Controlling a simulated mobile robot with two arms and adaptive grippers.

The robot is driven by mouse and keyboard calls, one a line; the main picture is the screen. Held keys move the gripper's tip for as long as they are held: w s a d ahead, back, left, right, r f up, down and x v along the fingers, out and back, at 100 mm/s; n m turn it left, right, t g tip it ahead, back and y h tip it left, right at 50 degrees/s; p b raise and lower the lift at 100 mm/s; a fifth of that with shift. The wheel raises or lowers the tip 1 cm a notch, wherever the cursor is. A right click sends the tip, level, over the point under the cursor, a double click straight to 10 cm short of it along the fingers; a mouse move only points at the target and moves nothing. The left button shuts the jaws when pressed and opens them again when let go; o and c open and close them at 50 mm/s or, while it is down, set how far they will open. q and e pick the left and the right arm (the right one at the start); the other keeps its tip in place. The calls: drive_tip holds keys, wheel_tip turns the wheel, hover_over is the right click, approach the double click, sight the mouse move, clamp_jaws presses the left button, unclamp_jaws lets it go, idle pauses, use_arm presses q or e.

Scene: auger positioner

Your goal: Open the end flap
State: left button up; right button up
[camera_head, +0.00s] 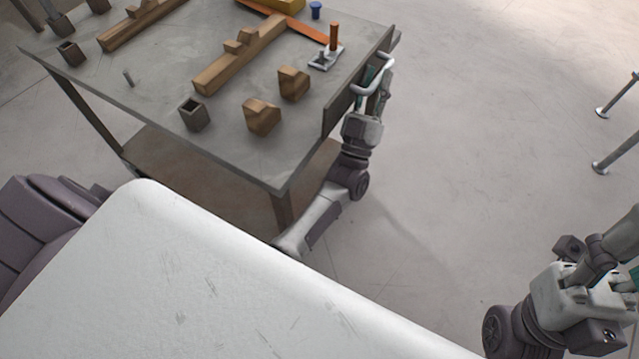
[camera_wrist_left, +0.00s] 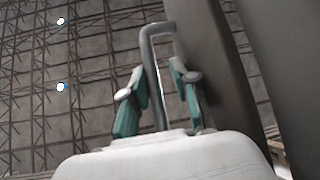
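The end flap (camera_head: 337,112) is a dark panel hanging at the right end of the grey worktable. A pale bar handle (camera_head: 384,66) stands out from it. My left gripper (camera_head: 376,92) is at this handle. In the left wrist view the handle (camera_wrist_left: 151,62) runs between the teal-padded fingers of my left gripper (camera_wrist_left: 158,85), with gaps visible on both sides, so it looks open around the bar. The grey panel (camera_wrist_left: 205,60) rises just right of the fingers. My right gripper (camera_head: 628,285) is at the lower right edge, partly cut off, away from the table; its finger opening is unclear.
The worktable (camera_head: 150,98) carries wooden blocks (camera_head: 262,117), stepped wooden bars (camera_head: 238,58), small metal square tubes (camera_head: 193,115) and a clamp with an orange handle (camera_head: 333,38). Metal posts (camera_head: 615,153) stand at the far right. The floor right of the table is clear.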

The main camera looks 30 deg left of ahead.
use_arm(q)
drive_tip(key=b+v, duration=0.1)
drive_tip(key=v, duration=1.2)
wheel_tip(320, 180, down, 14)
drive_tip(key=d+m+g+h+p, duration=0.2)
drive_tip(key=m+g+h+p, duration=0.3)
drive_tip(key=g+h+p, duration=0.15)
drive_tip(key=s+a+f+m+g+p, duration=0.1)
drive_tip(key=s+f+g+p, duration=0.4)
drive_tip(key=s+f+g, duration=0.4)
drive_tip(key=shift+s+a+f+m+p, duration=0.3)
drive_tip(key=shift+s+f+p, duration=0.1)
drive_tip(key=shift+s+f, duration=1.75)
drive_tip(key=shift+w+f, duration=0.3)
